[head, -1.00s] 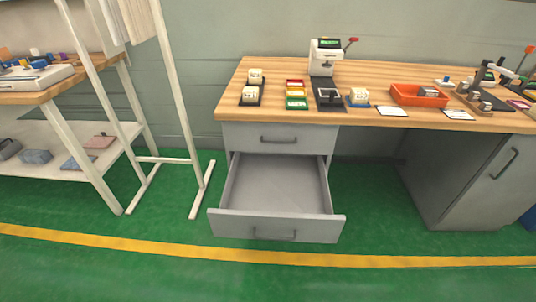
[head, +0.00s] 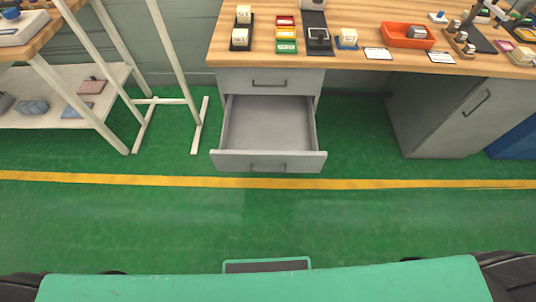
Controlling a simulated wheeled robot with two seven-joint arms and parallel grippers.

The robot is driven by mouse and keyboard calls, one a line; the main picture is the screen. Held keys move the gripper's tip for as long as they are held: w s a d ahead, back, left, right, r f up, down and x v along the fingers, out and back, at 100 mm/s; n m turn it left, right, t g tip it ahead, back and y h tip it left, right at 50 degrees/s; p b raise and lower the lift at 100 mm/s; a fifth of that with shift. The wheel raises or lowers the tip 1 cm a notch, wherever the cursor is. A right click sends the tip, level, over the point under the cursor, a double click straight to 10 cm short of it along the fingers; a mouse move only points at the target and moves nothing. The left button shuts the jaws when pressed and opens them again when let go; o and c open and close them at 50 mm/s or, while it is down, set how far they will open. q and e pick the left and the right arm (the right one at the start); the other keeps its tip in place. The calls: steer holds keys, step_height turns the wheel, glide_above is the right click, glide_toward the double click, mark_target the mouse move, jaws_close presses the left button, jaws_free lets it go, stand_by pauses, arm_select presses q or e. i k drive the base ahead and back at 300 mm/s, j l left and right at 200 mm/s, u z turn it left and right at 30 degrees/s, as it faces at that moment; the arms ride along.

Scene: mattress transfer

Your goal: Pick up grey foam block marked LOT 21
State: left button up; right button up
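No block shows a readable LOT 21 mark, so I cannot tell which one is the named block. A small grey block (head: 416,32) lies in the orange tray (head: 396,41) on the workbench. On the white lower shelf (head: 55,76) at the left lie a blue-grey block (head: 32,107) and a darker grey piece (head: 5,101) cut by the picture edge. A flat reddish pad and a flat grey pad (head: 76,109) lie beside them. Neither of my grippers is in view.
A drawer (head: 268,160) under the wooden bench (head: 352,60) stands pulled open and looks empty. A white frame stand (head: 199,140) is between shelf and bench. Cream blocks and coloured trays sit on the bench. The green floor (head: 330,225) in front is clear.

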mark_target(414, 32)
steer(key=z, duration=0.5)
steer(key=i+l+z, duration=0.1)
steer(key=z, duration=0.85)
steer(key=i+z, duration=0.1)
steer(key=z, duration=0.85)
steer(key=i+j+z, duration=0.1)
steer(key=z, duration=0.35)
steer(key=i+j+z, duration=0.1)
steer(key=z, duration=0.3)
steer(key=j+z, duration=0.1)
steer(key=z, duration=0.35)
steer(key=i+j+z, duration=0.1)
steer(key=z, duration=0.3)
steer(key=j+z, duration=0.25)
steer(key=z, duration=0.15)
steer(key=j+z, duration=0.35)
steer(key=j, duration=1.5)
steer(key=u, duration=0.45)
steer(key=i+j+u, duration=0.1)
steer(key=u, duration=0.8)
steer(key=i+j+u, duration=0.1)
steer(key=u, duration=0.35)
